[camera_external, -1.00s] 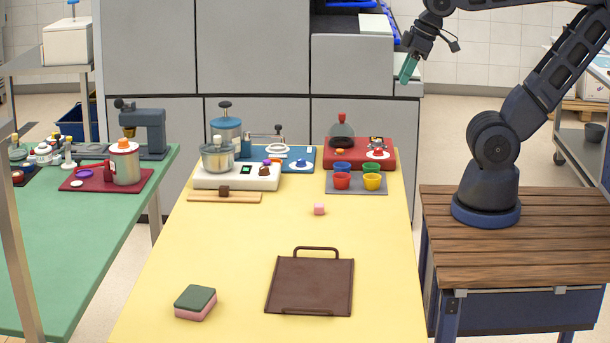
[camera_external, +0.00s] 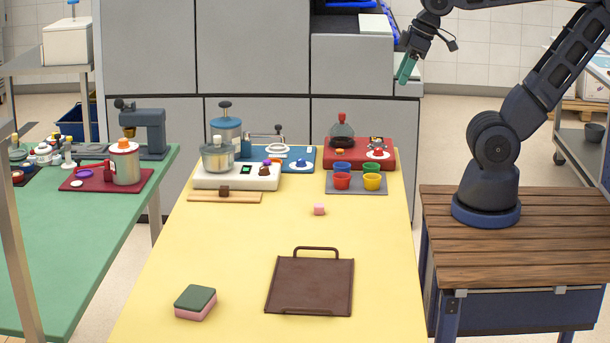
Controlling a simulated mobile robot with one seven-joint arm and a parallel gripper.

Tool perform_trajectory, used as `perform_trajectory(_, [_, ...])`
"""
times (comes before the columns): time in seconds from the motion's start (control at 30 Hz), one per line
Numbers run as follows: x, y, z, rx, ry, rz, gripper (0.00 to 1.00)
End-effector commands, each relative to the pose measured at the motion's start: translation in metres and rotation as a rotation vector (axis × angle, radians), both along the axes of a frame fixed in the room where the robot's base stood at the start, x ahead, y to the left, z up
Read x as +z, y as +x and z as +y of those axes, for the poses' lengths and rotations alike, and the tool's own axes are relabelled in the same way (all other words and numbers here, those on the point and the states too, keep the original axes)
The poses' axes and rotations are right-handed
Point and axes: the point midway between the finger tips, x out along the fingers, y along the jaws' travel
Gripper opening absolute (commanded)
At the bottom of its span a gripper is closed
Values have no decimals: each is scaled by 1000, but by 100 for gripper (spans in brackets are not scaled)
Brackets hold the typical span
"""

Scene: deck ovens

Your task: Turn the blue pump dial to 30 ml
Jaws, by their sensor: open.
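A blue pump canister (camera_external: 226,126) stands on a blue mat (camera_external: 311,153) at the far end of the yellow table. A small blue dial (camera_external: 301,163) on a white disc lies on the right part of that mat. Its scale marks are too small to read. A red dial (camera_external: 377,152) on a similar white disc is on the red mat to the right. My gripper (camera_external: 405,72), with teal fingers, hangs high in the air to the right of and above the mats, touching nothing. The gap between its fingers is hard to see.
A white scale (camera_external: 238,177) with a metal pot stands in front of the blue mat. Coloured cups sit on a grey tray (camera_external: 357,188). The table's middle is mostly clear.

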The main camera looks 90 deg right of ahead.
Motion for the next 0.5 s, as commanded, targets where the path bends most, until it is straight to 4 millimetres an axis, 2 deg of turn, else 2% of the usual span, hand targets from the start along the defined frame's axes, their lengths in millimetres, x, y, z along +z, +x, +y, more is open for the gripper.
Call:
perform_trajectory(0.23, [-3,42,-17,-16,71,60,52])
perform_trajectory(0.5, [-17,96,-47,-51,148,127,52])
